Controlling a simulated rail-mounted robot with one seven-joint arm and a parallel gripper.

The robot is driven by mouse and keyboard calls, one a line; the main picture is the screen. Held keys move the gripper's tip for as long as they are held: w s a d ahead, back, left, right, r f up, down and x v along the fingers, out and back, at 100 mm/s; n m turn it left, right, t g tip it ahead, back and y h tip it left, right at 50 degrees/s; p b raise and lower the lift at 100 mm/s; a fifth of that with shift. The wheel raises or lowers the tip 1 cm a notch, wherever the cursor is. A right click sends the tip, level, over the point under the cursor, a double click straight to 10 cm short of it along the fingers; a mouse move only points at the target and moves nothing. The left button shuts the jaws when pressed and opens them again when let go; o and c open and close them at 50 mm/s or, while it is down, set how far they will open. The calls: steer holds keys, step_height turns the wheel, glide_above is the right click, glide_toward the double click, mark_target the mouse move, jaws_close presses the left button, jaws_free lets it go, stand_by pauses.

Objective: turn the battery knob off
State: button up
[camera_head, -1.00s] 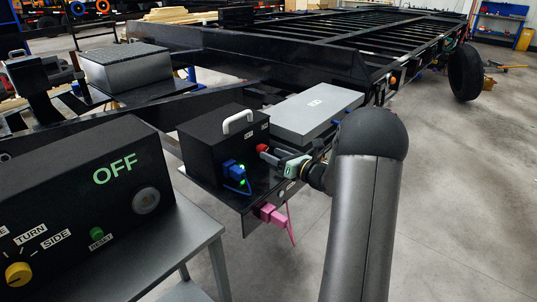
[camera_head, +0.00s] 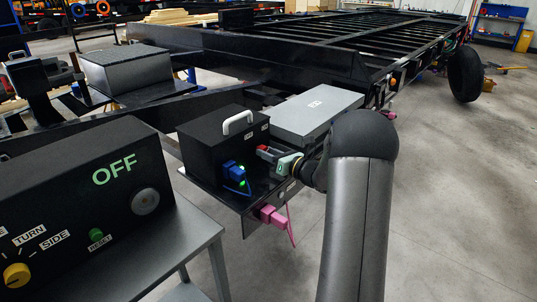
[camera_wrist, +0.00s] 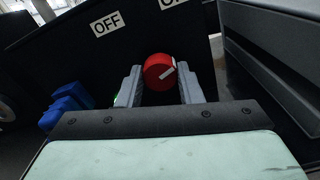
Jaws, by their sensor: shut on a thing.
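The red battery knob (camera_wrist: 156,70) sits on the black battery box (camera_head: 205,143). A white mark on the knob slants up to the right in the wrist view. An OFF label (camera_wrist: 107,23) is up and left of the knob, and a partly cut-off label (camera_wrist: 172,2) is above it. My gripper (camera_wrist: 158,84) has one grey finger on each side of the knob and is shut on it. In the head view my gripper (camera_head: 275,153) is at the box's right face, and its fingers hide most of the knob.
A blue plug (camera_head: 231,168) with a green light is left of the knob, and it shows in the wrist view (camera_wrist: 67,103). A grey box (camera_head: 318,115) stands close on the right. Pink connectors (camera_head: 271,216) hang below. A control panel (camera_head: 75,200) reads OFF.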

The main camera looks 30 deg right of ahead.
steer(key=shift+f, duration=0.1)
steer(key=n+b, duration=0.3)
steer(key=b, duration=0.2)
steer(key=shift+f+n, duration=0.2)
steer(key=shift+n, duration=0.2)
steer(key=n+b, duration=0.4)
steer(key=b, duration=0.2)
steer(key=shift+f, duration=0.1)
steer(key=n+b, duration=0.3)
steer(key=b, duration=0.1)
steer(key=shift+n, duration=0.4)
steer(key=n+b, duration=0.2)
steer(key=b, duration=0.1)
steer(key=shift+r, duration=0.35)
steer(key=o, duration=1)
steer(key=shift+s, duration=0.15)
